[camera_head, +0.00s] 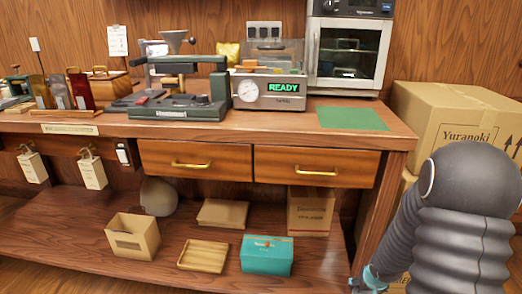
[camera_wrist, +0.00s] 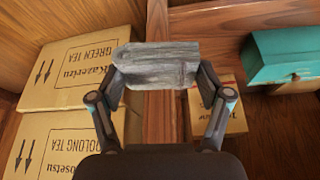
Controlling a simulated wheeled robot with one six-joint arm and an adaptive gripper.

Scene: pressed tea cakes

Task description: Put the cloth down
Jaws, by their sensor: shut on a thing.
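A grey, folded-looking cloth (camera_wrist: 155,64) is held across between the two fingers of my gripper (camera_wrist: 160,75) in the wrist view. The fingers are shut on it from its left and right sides. In the head view, only a small part of my gripper (camera_head: 371,280) shows at the bottom right, low beside the bench's right leg. The cloth cannot be made out there.
Tea cartons (camera_head: 455,125) stand right of the bench, close to my arm. The wooden bench (camera_head: 270,112) carries a press, a READY-lit machine (camera_head: 270,90) and a green mat (camera_head: 351,118). The lower shelf (camera_head: 185,222) holds a teal box (camera_head: 267,257), a wooden tray (camera_head: 203,256) and cardboard boxes.

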